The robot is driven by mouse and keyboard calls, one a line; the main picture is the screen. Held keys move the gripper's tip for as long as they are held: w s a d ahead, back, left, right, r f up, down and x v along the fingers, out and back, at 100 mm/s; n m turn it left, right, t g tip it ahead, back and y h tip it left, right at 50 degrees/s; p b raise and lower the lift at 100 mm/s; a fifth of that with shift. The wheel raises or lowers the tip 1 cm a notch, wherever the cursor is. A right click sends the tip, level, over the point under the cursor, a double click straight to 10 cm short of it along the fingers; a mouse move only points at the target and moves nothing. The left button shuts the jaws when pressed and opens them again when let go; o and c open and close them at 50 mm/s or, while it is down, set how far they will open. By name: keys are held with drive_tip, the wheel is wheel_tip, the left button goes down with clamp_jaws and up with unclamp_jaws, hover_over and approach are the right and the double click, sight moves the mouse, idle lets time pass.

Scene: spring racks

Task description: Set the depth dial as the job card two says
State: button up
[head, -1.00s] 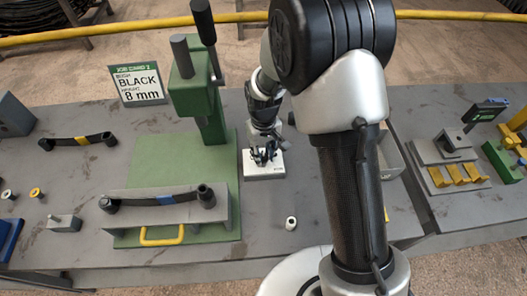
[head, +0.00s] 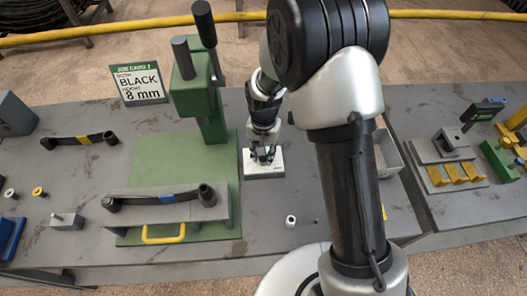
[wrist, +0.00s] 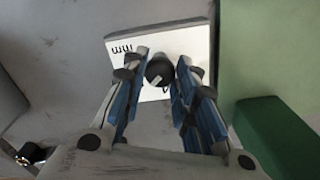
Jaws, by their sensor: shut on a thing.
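The depth dial is a white plate (head: 264,172) with a dark round knob, on the bench right of the green press. In the wrist view the plate (wrist: 200,48) shows "mm" on its left part, and the knob (wrist: 159,71) sits between my fingers. My gripper (head: 263,155) points down over the plate and is shut on the knob; in the wrist view the gripper (wrist: 160,68) has a finger on each side of it. The pointer and scale are hidden or too small to read.
The green press (head: 194,95) stands just left of the dial. A dark spring leaf (head: 140,199) lies on its grey fixture. A small white bush (head: 291,221) stands on the bench in front. A grey tray (head: 392,153) is right, partly behind my arm.

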idle(0.4)
drive_tip(key=o, duration=1.1)
wheel_tip(320, 180, up, 12)
idle(0.5)
